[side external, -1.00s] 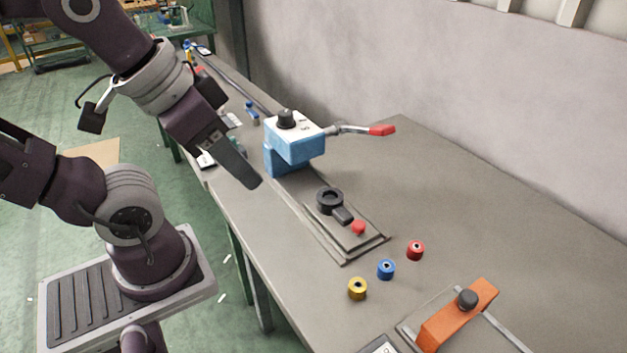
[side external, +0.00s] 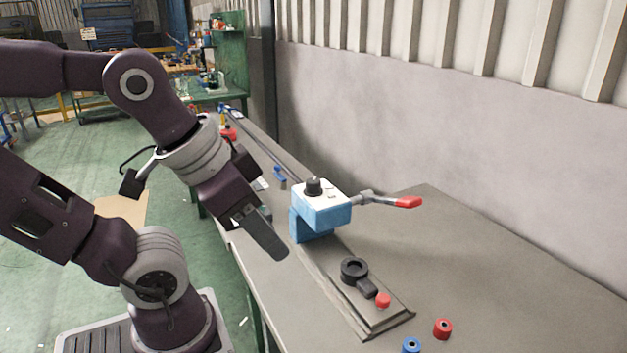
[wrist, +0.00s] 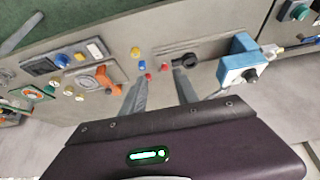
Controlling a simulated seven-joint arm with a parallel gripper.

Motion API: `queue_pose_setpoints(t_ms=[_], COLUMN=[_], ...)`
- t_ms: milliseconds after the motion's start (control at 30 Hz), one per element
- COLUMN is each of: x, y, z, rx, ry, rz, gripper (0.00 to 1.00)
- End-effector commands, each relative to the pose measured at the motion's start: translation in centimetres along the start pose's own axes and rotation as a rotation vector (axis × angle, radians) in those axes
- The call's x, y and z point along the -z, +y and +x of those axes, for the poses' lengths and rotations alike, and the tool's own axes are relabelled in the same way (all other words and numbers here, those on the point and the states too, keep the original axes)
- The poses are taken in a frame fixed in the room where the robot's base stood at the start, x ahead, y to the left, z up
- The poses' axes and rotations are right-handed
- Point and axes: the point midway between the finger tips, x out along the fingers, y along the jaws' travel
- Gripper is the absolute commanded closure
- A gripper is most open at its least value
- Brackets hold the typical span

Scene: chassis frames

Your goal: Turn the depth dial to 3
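A black dial knob (side external: 313,186) stands on the white top of a blue housing (side external: 312,224); its marks are too small to read, so I cannot tell its setting. A lever with a red grip (side external: 408,202) sticks out to the right of the housing. The knob also shows in the wrist view (wrist: 250,75), right of my fingers. My gripper (side external: 276,250) hangs above the bench, left of and nearer than the housing, touching nothing. In the wrist view its two fingers (wrist: 158,82) are apart with nothing between them.
A black ring-shaped part (side external: 354,269) and a red knob (side external: 383,300) sit on a bench plate in front of the housing. An orange part (wrist: 108,78) lies farther left in the wrist view. The bench's right side is clear.

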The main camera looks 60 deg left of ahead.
Motion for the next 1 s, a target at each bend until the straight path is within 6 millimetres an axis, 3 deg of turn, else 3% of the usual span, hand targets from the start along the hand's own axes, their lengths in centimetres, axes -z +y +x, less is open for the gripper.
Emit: queue_pose_setpoints(t_ms=[67,133,267,367,400,500,600,700,800,1000], x=[0.2,1.8,8.5,14.0,15.6,18.1,18.5,18.2,17.8,16.0], y=[-0.1,-0.6,-4.1,-9.3,-11.9,-18.5,-23.8,-26.7,-27.7,-27.6], z=[0.0,-0.2,0.3,2.5,3.7,7.2,10.1,11.8,12.8,16.2], rx=[0.002,0.016,0.083,0.159,0.192,0.273,0.336,0.374,0.387,0.387], ry=[-0.003,-0.026,-0.125,-0.211,-0.243,-0.311,-0.357,-0.380,-0.390,-0.391], rz=[-0.011,-0.079,-0.400,-0.728,-0.860,-1.159,-1.377,-1.500,-1.542,-1.541], gripper=[0.50,0.45,0.45,0.45,0.45,0.45,0.45,0.45,0.45,0.45])
